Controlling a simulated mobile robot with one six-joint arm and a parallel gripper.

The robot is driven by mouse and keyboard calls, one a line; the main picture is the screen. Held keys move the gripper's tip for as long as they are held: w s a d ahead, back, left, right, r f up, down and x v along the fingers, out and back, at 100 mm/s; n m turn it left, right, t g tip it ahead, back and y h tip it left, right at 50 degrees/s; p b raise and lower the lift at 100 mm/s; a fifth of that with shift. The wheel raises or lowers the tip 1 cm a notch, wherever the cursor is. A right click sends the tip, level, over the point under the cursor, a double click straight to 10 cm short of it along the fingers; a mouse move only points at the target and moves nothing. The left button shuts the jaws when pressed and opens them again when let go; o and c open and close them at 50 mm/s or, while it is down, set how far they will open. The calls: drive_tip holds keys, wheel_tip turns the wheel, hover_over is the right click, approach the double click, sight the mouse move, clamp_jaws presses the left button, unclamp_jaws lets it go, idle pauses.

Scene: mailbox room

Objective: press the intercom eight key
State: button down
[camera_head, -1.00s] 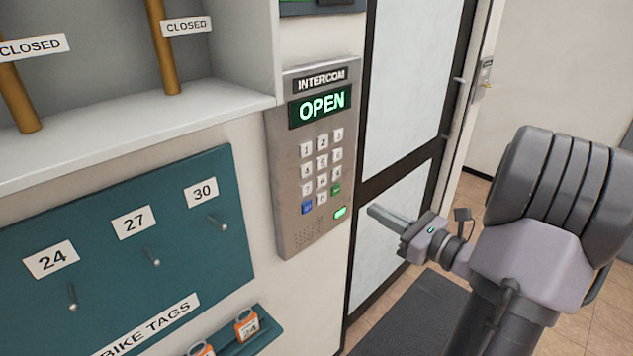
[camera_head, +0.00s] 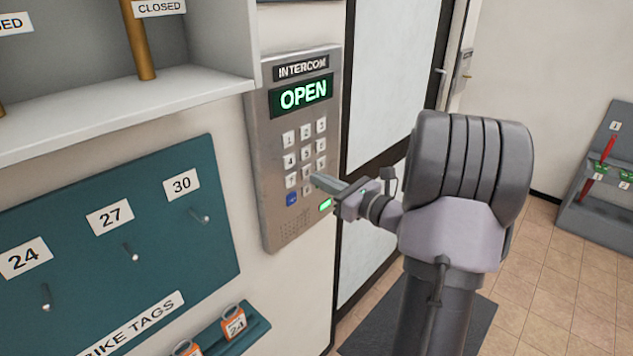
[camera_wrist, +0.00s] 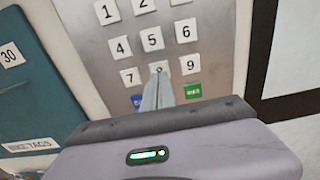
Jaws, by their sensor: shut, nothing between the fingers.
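The intercom (camera_head: 263,150) is a grey metal wall panel with a green display reading OPEN and a keypad of white keys. My gripper (camera_head: 316,179) is shut and empty, its fingertips at the lower part of the keypad. In the wrist view the fingertips (camera_wrist: 159,72) overlap the eight key (camera_wrist: 158,66), between the seven key (camera_wrist: 130,77) and the nine key (camera_wrist: 190,65). The fingers cover part of the eight key and the key below it. I cannot tell whether the tips touch the key.
A blue key (camera_head: 292,199) and a green key (camera_wrist: 193,91) sit below the number keys. A teal bike tags board (camera_head: 120,225) with pegs is at left, under a white shelf (camera_head: 120,105). A door (camera_head: 390,90) stands right of the panel. A grey stand (camera_head: 600,215) is at far right.

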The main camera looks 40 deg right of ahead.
drive_tip(key=shift+w, duration=0.9)
